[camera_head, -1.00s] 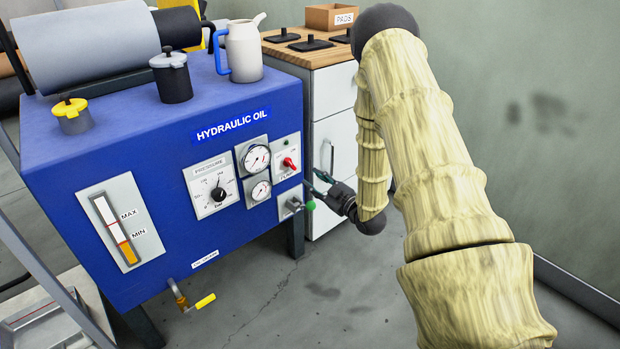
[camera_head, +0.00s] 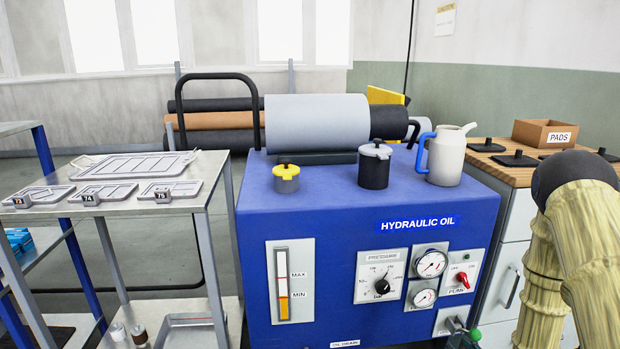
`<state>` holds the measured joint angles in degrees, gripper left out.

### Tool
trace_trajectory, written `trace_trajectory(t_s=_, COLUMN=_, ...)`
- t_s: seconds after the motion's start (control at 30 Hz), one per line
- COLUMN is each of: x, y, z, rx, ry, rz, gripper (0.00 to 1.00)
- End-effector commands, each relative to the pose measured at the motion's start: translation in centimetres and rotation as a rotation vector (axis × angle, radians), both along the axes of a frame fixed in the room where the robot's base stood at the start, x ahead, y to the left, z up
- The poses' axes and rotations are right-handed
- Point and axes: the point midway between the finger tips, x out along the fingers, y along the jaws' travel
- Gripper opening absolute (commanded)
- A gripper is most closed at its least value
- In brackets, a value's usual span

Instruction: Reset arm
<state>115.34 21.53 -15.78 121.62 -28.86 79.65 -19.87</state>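My arm, in a wood-like cover, enters at the right edge of the head view. My gripper (camera_head: 464,339) shows only as a small dark part at the bottom edge, beside a green knob (camera_head: 476,334) at the lower right of the blue hydraulic oil cabinet (camera_head: 345,245). Most of the gripper is cut off, so I cannot see whether its fingers are apart or touch the knob. The cabinet front carries a level gauge (camera_head: 290,280), a pressure dial (camera_head: 381,277), two round gauges and a red pump switch (camera_head: 462,279).
On the cabinet stand a grey roll (camera_head: 315,122), a yellow-capped filler (camera_head: 286,178), a dark lidded canister (camera_head: 374,165) and a white jug (camera_head: 446,155). A wooden counter (camera_head: 500,172) with a pads box (camera_head: 545,133) is at right. A metal table (camera_head: 215,170) with numbered trays is at left.

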Motion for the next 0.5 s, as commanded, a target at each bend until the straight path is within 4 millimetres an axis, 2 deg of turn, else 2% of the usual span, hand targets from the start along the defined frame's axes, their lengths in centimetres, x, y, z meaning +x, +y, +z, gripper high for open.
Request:
trace_trajectory(t_s=0.03, x=-1.4, y=1.8, z=-2.1, rx=0.026, ry=0.077, rz=-0.011, gripper=0.33)
trace_trajectory(t_s=0.2, x=-7.0, y=7.1, z=-8.2, rx=0.11, ry=0.334, rz=-0.072, gripper=0.33)
trace_trajectory(t_s=0.37, x=-13.7, y=11.6, z=-12.7, rx=0.17, ry=0.569, rz=-0.139, gripper=0.33)
trace_trajectory(t_s=0.5, x=-20.5, y=15.2, z=-15.5, rx=0.204, ry=0.77, rz=-0.202, gripper=0.33)
